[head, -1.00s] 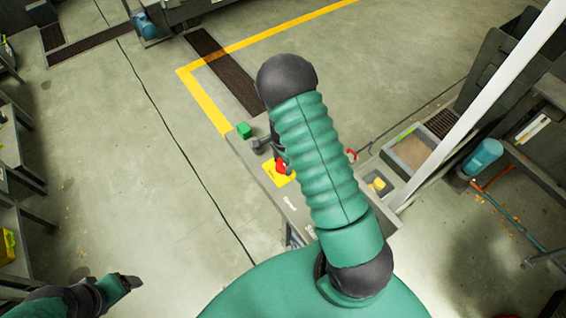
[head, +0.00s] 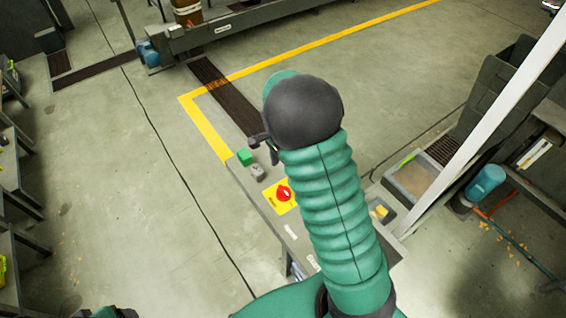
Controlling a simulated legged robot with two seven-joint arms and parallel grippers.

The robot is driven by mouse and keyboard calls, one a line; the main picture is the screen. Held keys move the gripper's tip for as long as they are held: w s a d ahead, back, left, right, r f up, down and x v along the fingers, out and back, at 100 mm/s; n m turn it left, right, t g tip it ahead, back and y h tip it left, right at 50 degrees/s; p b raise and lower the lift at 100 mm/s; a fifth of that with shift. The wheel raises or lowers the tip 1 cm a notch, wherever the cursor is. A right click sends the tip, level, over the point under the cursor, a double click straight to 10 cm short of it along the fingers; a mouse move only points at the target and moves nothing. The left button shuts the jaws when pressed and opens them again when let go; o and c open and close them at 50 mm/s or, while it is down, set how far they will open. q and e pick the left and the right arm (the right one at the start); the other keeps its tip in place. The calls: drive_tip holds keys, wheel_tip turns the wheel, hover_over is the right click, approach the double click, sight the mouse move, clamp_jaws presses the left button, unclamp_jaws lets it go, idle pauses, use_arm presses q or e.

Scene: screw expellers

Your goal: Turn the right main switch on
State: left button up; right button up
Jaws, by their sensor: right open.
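A red rotary switch (head: 284,194) on a yellow plate (head: 277,203) sits on the top of a grey control desk (head: 262,218) in the middle of the head view. My right arm crosses in front of the desk's right part. My right gripper (head: 263,145) shows as a small dark shape beside the arm's dark joint, above and left of the switch in the picture. It is open, apart from the switch, and partly hidden by the arm. Only a small piece of my left arm shows at the bottom left edge; its jaws cannot be made out.
A white post (head: 478,125) slants on the right. A blue motor (head: 486,183) stands beyond it. The floor left of the desk is clear.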

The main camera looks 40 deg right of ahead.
wheel_tip(320, 180, up, 4)
drive_tip(key=shift+r, duration=0.1)
idle(0.4)
